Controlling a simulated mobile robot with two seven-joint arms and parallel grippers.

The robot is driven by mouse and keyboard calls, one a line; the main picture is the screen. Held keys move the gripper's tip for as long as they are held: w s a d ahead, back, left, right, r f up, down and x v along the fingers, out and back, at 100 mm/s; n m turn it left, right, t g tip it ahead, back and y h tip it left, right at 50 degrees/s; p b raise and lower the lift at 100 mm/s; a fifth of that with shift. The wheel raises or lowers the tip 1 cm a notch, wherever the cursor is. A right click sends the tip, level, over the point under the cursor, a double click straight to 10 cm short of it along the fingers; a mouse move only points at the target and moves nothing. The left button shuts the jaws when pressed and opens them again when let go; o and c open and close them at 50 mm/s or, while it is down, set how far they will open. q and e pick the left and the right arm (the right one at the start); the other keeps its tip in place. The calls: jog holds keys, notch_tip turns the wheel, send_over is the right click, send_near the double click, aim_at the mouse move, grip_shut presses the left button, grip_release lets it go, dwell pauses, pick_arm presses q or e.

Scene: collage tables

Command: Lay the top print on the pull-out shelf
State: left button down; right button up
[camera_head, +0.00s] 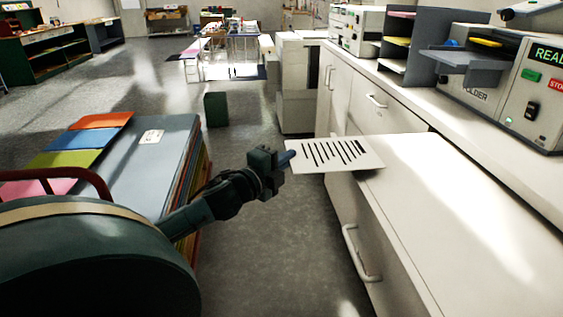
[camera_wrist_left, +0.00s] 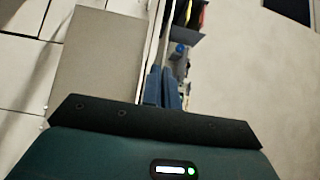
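A white print with black slanted stripes (camera_head: 345,153) is held out flat by its left edge in my left gripper (camera_head: 287,157). The gripper's blue fingers are closed on that edge; in the left wrist view the fingers (camera_wrist_left: 163,88) are close together. The pull-out shelf (camera_head: 450,210) is a wide white surface extending from the cabinet on the right. The print's right end overlaps the shelf's far left corner in the picture, while most of it is over the floor gap. I cannot tell whether it touches the shelf. My right gripper is not in view.
A large stack with a grey-blue top (camera_head: 150,170) and coloured sheets stands at left. A counter above the shelf bears a folder machine (camera_head: 485,85) and a sorter rack (camera_head: 397,45). The shelf top looks bare. A green box (camera_head: 216,109) stands on the floor beyond.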

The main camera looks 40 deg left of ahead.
pick_arm(q)
jog(key=w+d+b, duration=0.1)
jog(key=w+d, duration=0.1)
jog(key=w+d+f+b, duration=0.1)
jog(key=w+d, duration=0.1)
jog(key=w, duration=0.1)
jog(key=w+d+b, duration=0.1)
jog(key=w+d, duration=0.1)
jog(key=w, duration=0.1)
jog(key=shift+d+f, duration=0.3)
jog(key=shift+d, duration=0.1)
jog(key=shift+f, duration=0.4)
jog(key=c, duration=2.1)
grip_release()
jog(key=shift+c, duration=0.2)
jog(key=o, duration=0.5)
jog(key=shift+o, duration=0.2)
jog(key=shift+s, duration=0.2)
send_near(330, 162)
jog(key=shift+s+a+f, duration=0.2)
jog(key=shift+a+f, duration=0.15)
jog(key=shift+f, duration=0.3)
jog(key=shift+s+a+f, duration=0.15)
jog(key=shift+a+f, duration=0.25)
jog(key=shift+f, duration=0.25)
